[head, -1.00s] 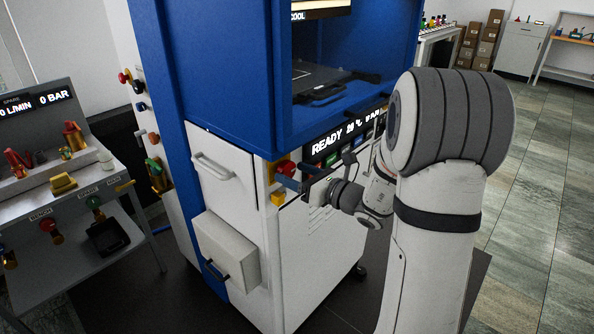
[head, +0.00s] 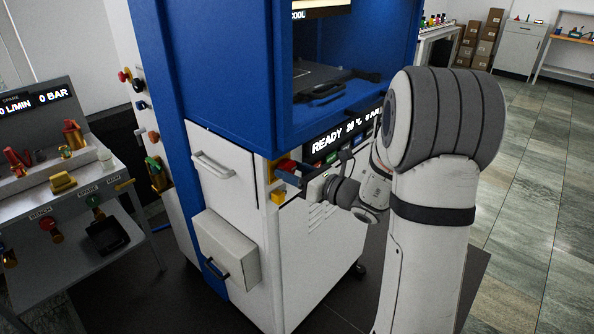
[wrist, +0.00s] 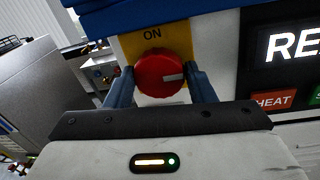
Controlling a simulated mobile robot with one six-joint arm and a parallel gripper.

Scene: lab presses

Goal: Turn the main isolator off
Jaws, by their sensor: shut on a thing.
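The main isolator is a round red knob (wrist: 160,74) on a yellow plate (wrist: 184,36) marked ON above it. Its white pointer mark points to the right in the wrist view, not up at ON. In the head view the knob (head: 281,164) sits at the front corner of the blue and white press. My gripper (wrist: 161,84) is shut on the knob, with one blue finger on each side. In the head view my gripper (head: 291,170) partly covers the knob.
A lit display (head: 343,136) reading READY is right of the knob, with HEAT (wrist: 273,101) and other buttons below it. Drawers (head: 224,165) with handles are to the left. A bench (head: 63,197) with valves stands further left. Open floor lies to the right.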

